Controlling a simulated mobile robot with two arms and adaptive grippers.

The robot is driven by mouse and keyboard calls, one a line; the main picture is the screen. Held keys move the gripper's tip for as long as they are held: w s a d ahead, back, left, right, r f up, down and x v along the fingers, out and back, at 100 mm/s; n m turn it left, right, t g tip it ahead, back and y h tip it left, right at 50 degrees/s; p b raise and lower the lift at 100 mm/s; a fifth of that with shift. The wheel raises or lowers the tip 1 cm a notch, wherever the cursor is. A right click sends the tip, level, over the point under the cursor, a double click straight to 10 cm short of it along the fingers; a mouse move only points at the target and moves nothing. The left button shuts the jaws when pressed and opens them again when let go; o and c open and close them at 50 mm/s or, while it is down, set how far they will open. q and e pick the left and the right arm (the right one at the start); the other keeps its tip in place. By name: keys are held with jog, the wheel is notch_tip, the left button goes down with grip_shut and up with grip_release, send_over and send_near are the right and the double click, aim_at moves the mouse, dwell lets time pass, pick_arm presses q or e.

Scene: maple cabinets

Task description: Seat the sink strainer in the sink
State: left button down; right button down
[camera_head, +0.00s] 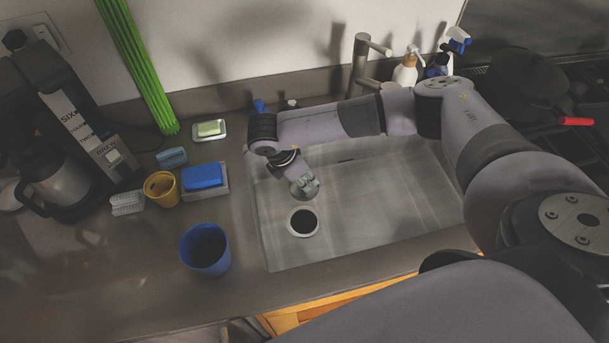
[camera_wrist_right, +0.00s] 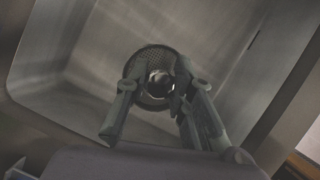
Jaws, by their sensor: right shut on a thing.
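The sink strainer (camera_wrist_right: 150,57) is a round mesh disc with a shiny middle, seen in the right wrist view between my gripper's fingers. My right gripper (camera_head: 306,184) is shut on it and points down into the sink (camera_head: 375,197). The fingers hide part of the strainer, and in the head view it shows only as a small grey edge by the fingertips. The dark round drain opening (camera_head: 303,223) is open to view, a little nearer the front than the gripper. The strainer appears held above the basin, apart from the drain; its exact height is unclear. My left gripper is out of view.
Left of the sink are a blue cup (camera_head: 205,252), a yellow cup (camera_head: 161,190), a blue sponge (camera_head: 203,176) on a holder, a soap dish (camera_head: 209,130) and a coffee maker (camera_head: 75,125). The faucet (camera_head: 360,62) and spray bottles (camera_head: 406,72) stand behind the sink.

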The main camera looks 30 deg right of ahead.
notch_tip(320, 180, down, 19)
jog(key=b, duration=1.6)
dwell(0.4)
jog(key=c, duration=1.3)
grip_release()
